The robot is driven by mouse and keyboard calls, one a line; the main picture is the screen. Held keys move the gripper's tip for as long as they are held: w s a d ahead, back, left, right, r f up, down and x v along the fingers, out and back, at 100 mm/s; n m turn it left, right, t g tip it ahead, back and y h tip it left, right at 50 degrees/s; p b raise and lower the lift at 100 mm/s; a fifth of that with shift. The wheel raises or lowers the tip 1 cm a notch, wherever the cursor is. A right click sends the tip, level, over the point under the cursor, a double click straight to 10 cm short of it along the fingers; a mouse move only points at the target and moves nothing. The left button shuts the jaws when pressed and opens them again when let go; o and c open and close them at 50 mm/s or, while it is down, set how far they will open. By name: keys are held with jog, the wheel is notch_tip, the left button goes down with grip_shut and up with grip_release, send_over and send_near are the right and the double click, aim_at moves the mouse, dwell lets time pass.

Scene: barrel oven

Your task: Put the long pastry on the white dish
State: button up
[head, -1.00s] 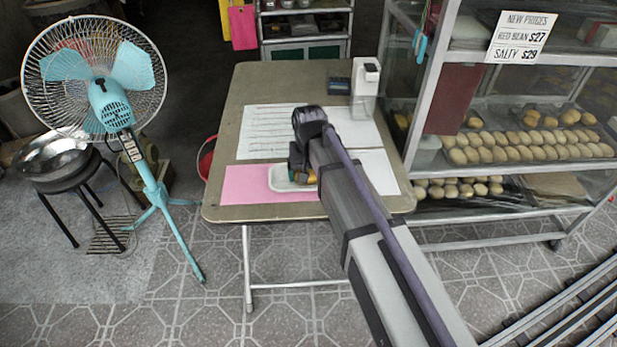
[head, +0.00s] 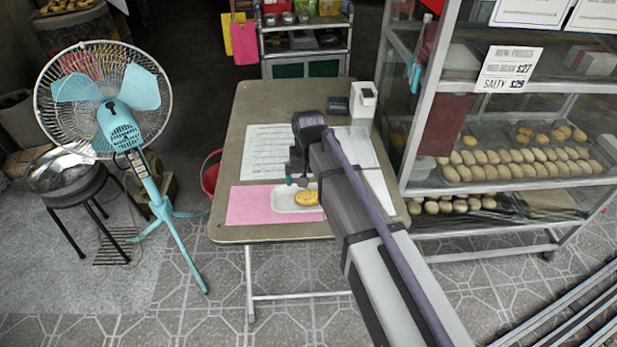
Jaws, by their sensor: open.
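The long pastry (head: 308,197), golden brown, lies on the white dish (head: 282,199) on the table. Its right end is close to my arm, which hides the dish's right side. The dish sits over the right part of a pink sheet. My gripper (head: 296,182) is open and empty, just above and behind the pastry in the picture. It looks apart from the pastry; the exact height of the gap is hard to tell.
A glass pastry cabinet (head: 402,150) stands at right, a blue fan (head: 117,120) at left.

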aim_at(309, 195)
notch_tip(309, 195, up, 5)
jog(key=p, duration=0.3)
jog(key=s+d, duration=1.7)
jog(key=d, duration=0.1)
jog(key=shift+m, duration=0.4)
jog(key=r+p, duration=0.2)
jog(key=w+r+p, duration=0.1)
jog(key=r+p, duration=0.1)
jog(key=shift+a+r, duration=0.1)
jog(key=shift+r, duration=0.15)
